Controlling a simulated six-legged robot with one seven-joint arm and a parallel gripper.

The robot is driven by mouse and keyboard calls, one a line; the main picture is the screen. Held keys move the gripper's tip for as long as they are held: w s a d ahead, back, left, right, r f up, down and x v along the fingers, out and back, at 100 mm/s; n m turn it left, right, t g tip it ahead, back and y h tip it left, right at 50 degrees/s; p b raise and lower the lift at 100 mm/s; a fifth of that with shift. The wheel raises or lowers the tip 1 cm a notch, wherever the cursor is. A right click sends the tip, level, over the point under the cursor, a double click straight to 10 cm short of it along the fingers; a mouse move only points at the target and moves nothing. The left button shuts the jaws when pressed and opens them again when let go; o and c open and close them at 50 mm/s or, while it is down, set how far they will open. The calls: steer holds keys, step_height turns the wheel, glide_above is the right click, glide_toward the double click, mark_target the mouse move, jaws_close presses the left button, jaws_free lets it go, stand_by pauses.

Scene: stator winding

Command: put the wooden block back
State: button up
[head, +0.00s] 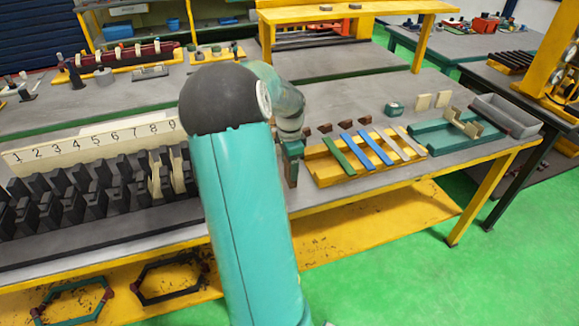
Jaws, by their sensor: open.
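My teal arm reaches over the bench, and my gripper (291,168) is at the left end of the yellow tray (328,176), partly hidden behind the arm. It is open; a brown piece shows at its tip, and I cannot tell whether this is a finger or a block. Small dark brown blocks (325,128) stand in a row behind the tray. More pale wooden pieces (470,124) are in the teal tray (432,138). I cannot tell which block is the task's.
Green, blue and pale strips (368,150) lie across the yellow tray. A grey bin (505,116) is at the bench's right end. The numbered board (95,142) and black slotted stator (75,205) fill the left. A teal roll (394,109) stands behind the trays.

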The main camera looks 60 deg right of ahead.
step_height(320, 180, up, 11)
steer(key=shift+r, duration=0.1)
steer(key=shift+a, duration=0.1)
steer(key=w+a+r+n+t, duration=0.15)
steer(key=w+a+n, duration=0.25)
steer(key=a, duration=0.5)
steer(key=w+a+r+n+t, duration=0.1)
steer(key=w+a+r+n, duration=0.3)
steer(key=a, duration=0.5)
steer(key=w+a+r+n+t, duration=0.1)
steer(key=w+a+n, duration=0.3)
steer(key=a, duration=0.5)
steer(key=s+a+n+t, duration=0.1)
steer(key=s+a+n, duration=0.3)
steer(key=a+n, duration=0.3)
steer(key=s+a+f+n+t, duration=0.1)
steer(key=s+a+n, duration=0.3)
steer(key=a+n, duration=0.4)
steer(key=a, duration=0.7)
steer(key=shift+s, duration=0.15)
